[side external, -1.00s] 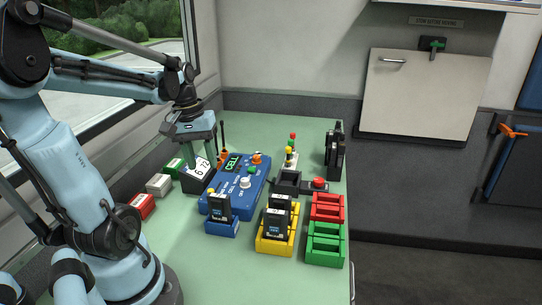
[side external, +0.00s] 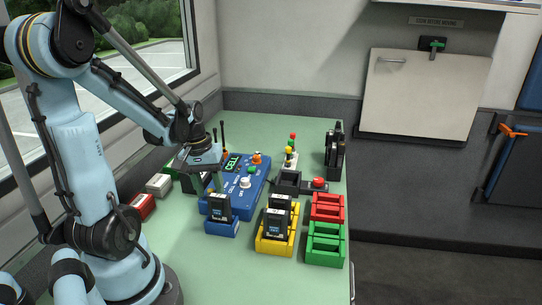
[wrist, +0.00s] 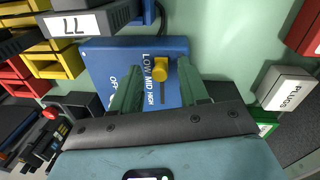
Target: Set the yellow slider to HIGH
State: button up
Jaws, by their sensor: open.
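The yellow slider (wrist: 160,69) stands on the blue box (wrist: 105,62) in the wrist view. A slot runs from it past the labels LOW, MID and HIGH. The knob is towards the LOW end, beside LOW and MID; which mark it sits at exactly I cannot tell. HIGH is nearer my palm. My gripper (wrist: 160,85) is open, its two green fingers on either side of the slider line, with no clear contact. In the side view my gripper (side external: 214,184) is low at the left edge of the blue box (side external: 241,190) and the slider is hidden.
A dark battery stands in a blue holder (side external: 222,230) in front of the box. Yellow (side external: 262,247), red (side external: 327,214) and green trays (side external: 325,258) stand to the right. A grey PLUGS box (wrist: 287,90) is right in the wrist view.

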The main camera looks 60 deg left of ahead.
grip_shut()
dwell(0.3)
jog(key=shift+w+a, duration=2.35)
grip_release()
notch_tip(320, 180, up, 12)
jog(key=s, duration=0.1)
jog(key=shift+a, duration=0.35)
